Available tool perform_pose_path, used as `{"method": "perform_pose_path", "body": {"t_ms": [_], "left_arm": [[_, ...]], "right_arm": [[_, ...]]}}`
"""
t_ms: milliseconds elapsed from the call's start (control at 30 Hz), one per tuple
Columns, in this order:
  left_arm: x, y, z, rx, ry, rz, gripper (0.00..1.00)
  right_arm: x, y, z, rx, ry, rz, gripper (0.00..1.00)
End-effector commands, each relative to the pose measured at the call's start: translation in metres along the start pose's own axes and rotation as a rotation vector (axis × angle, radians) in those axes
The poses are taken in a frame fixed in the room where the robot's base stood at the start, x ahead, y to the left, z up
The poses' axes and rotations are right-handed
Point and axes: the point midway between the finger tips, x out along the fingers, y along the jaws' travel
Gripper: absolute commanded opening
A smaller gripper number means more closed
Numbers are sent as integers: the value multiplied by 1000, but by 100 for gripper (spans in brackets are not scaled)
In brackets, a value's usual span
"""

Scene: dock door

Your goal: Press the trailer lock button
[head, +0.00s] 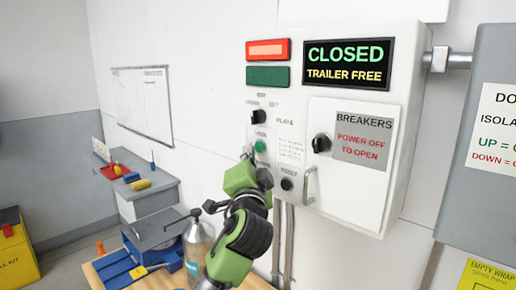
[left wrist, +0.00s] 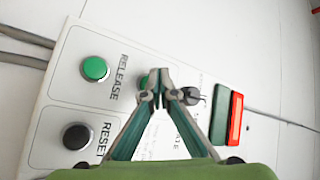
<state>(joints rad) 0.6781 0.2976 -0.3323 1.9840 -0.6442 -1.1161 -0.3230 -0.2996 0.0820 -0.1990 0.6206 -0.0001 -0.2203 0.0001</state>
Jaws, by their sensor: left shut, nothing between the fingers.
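The lock button is a round green button (head: 260,146) on the front of the white control box. In the left wrist view only part of this green button (left wrist: 145,79) shows, behind my fingertips. My left gripper (head: 248,153) is shut and empty, with its tips close in front of the panel beside the lock button. In the left wrist view the tips of the left gripper (left wrist: 161,96) cover part of the button. I cannot tell whether they touch it. The display (head: 349,64) reads CLOSED, TRAILER FREE. My right gripper is out of view.
A green RELEASE button (left wrist: 95,69) and black RESET button (left wrist: 77,137) sit close by. A black knob (head: 258,117) is above the lock button. The red lamp (head: 268,49) looks lit. The breaker door's handle (head: 309,186) sticks out. A bench with a bottle (head: 198,245) stands below.

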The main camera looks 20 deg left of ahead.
Motion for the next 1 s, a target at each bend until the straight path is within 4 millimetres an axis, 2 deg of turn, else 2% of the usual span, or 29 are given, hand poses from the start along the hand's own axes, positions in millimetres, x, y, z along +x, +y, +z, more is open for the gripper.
{"method": "perform_pose_path", "body": {"t_ms": [1000], "left_arm": [[8,6,-7,-1,1,-1,0]], "right_arm": [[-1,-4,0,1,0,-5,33]]}}
